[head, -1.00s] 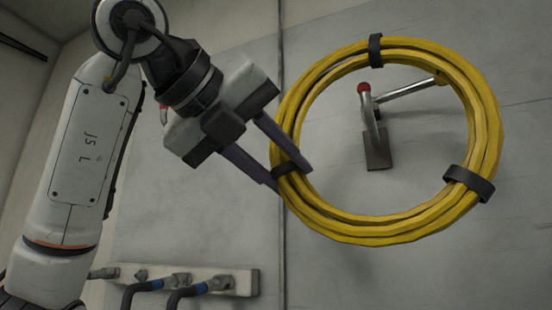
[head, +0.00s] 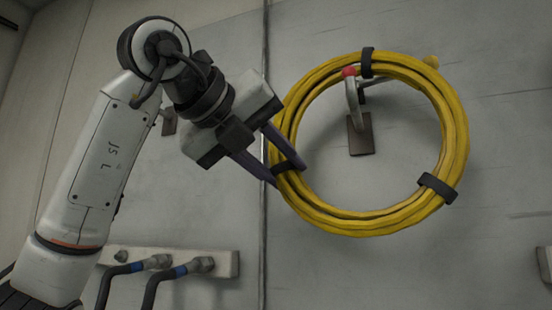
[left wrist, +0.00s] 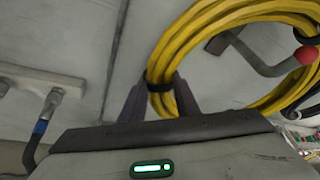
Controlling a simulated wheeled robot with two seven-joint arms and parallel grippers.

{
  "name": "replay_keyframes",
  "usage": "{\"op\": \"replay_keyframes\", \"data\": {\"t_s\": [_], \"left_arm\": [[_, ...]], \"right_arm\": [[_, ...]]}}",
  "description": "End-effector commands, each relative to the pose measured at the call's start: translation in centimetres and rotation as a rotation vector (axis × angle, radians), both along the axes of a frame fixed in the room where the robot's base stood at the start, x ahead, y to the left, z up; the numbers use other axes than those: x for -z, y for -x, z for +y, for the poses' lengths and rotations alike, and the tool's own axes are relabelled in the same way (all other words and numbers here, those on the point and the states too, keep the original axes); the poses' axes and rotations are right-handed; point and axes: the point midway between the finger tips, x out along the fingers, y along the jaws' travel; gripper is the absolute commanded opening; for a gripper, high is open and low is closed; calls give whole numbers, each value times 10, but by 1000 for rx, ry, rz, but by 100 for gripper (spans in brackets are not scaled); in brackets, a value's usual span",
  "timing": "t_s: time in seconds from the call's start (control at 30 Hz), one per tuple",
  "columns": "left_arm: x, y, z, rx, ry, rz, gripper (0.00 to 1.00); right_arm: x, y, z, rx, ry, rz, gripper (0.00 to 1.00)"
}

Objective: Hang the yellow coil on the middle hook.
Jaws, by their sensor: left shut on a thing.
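The yellow coil (head: 455,150) is a ring with black bands, held up in front of the wall. My left gripper (head: 287,172) is shut on its lower left side, by a black band; the grip also shows in the left wrist view (left wrist: 160,100). A metal hook with a red tip (head: 348,72) and a dark wall plate (head: 361,135) shows within the ring opening. The tip overlaps the coil's upper inner edge. It also appears in the left wrist view (left wrist: 306,55). I cannot tell whether the coil touches the hook. My right gripper is out of view.
Another dark plate (head: 169,122) is on the wall behind my left arm. A pale manifold (head: 222,264) with dark hoses is low at left. The wall right of the coil is mostly clear.

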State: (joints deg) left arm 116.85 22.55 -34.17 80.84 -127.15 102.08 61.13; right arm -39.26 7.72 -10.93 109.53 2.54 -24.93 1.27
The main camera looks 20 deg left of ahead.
Motion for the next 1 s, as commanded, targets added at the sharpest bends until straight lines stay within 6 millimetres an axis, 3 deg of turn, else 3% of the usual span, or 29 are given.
{"op": "replay_keyframes", "data": {"t_s": [0.07,0.5,1.0], "left_arm": [[-5,-5,1,-2,9,-8,0],[28,-5,1,-1,10,-11,0],[44,-5,1,-2,10,-12,0]], "right_arm": [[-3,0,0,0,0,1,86],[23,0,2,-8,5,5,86],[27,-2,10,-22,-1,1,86]]}}
